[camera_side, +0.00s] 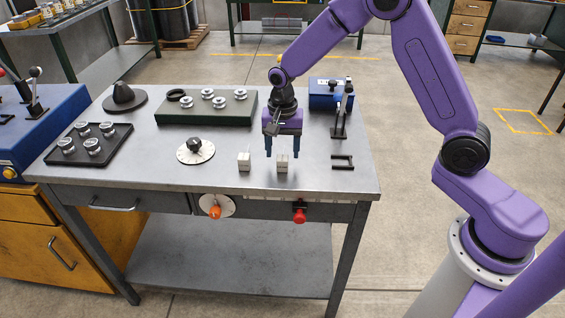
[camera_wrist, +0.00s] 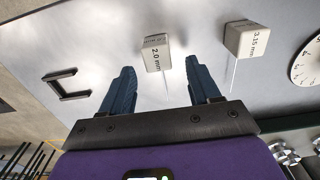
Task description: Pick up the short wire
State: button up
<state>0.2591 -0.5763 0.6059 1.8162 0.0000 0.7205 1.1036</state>
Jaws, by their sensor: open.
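Two small pale blocks stand on the grey workbench. In the wrist view one is marked 2.0 mm (camera_wrist: 157,54) and the other 3.15 mm (camera_wrist: 247,39). A thin pale wire (camera_wrist: 165,85) shows at the 2.0 mm block, and another thin wire (camera_wrist: 234,76) at the 3.15 mm block. I cannot tell which wire is shorter. My gripper (camera_side: 282,151) points down, open and empty. Its blue fingers are on either side of the 2.0 mm block (camera_side: 282,163) in the side view, with the wire between them. The 3.15 mm block (camera_side: 244,162) is just left of the fingers.
A white dial (camera_side: 196,151) lies left of the blocks, and a black open frame (camera_side: 342,162) lies right. A green board (camera_side: 205,109) with metal discs, a blue box (camera_side: 328,94) and a lever stand (camera_side: 341,115) are behind. A black tray (camera_side: 88,145) is at far left.

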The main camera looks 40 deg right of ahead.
jog(key=shift+f, duration=1.3)
jog(key=c, duration=1.1)
jog(key=shift+o, duration=0.2)
jog(key=shift+r, duration=0.15)
jog(key=shift+r, duration=0.5)
notch_tip(320, 180, up, 2)
jog(key=shift+s+r, duration=0.15)
jog(key=s+d+r, duration=0.2)
jog(key=s+r, duration=0.7)
jog(key=s, duration=0.4)
jog(key=shift+s+d+r, duration=0.2)
jog(key=shift+s+r, duration=0.05)
jog(key=shift+s, duration=0.05)
